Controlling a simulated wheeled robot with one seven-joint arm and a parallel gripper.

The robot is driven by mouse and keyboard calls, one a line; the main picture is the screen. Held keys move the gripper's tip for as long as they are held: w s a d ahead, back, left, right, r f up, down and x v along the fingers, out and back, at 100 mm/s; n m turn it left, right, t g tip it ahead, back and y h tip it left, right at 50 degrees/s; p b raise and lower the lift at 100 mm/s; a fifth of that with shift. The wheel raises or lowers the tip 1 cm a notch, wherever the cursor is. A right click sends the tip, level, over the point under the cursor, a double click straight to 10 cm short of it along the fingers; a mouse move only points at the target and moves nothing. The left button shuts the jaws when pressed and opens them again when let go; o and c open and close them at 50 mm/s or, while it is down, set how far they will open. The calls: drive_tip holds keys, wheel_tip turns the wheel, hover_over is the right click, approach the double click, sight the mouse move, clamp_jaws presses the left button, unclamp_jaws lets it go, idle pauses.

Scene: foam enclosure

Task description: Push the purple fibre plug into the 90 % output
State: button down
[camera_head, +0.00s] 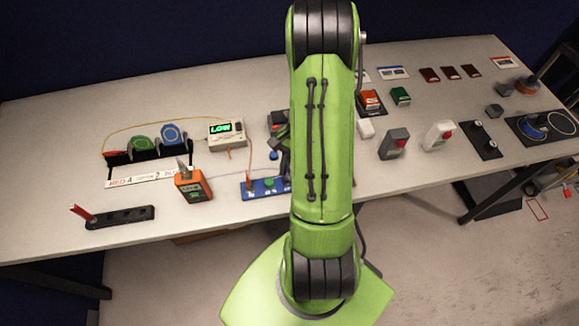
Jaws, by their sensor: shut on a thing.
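My gripper (285,168) shows only as a dark sliver at the left edge of my green arm, just above the right end of the blue block. The arm hides most of it. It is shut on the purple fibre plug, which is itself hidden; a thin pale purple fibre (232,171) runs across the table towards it. The blue block (262,188) has a row of ports with small white labels, too small to read. An orange plug (248,178) stands at its left end with an orange fibre rising from it. The 90 % output cannot be made out.
Left of the block stand an orange handheld meter (193,187), a black holder (130,214) with a red piece, and green (143,144) and blue spools. A box reading LOW (226,132) sits behind. Several small devices stand to the right.

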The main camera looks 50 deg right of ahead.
drive_tip(key=shift+f, duration=0.35)
drive_tip(key=c, duration=0.9)
unclamp_jaws()
drive_tip(key=shift+c, duration=0.2)
drive_tip(key=p+v, duration=0.2)
drive_tip(key=v, duration=1.4)
drive_tip(key=shift+p, duration=0.4)
drive_tip(key=shift+s+f, duration=0.1)
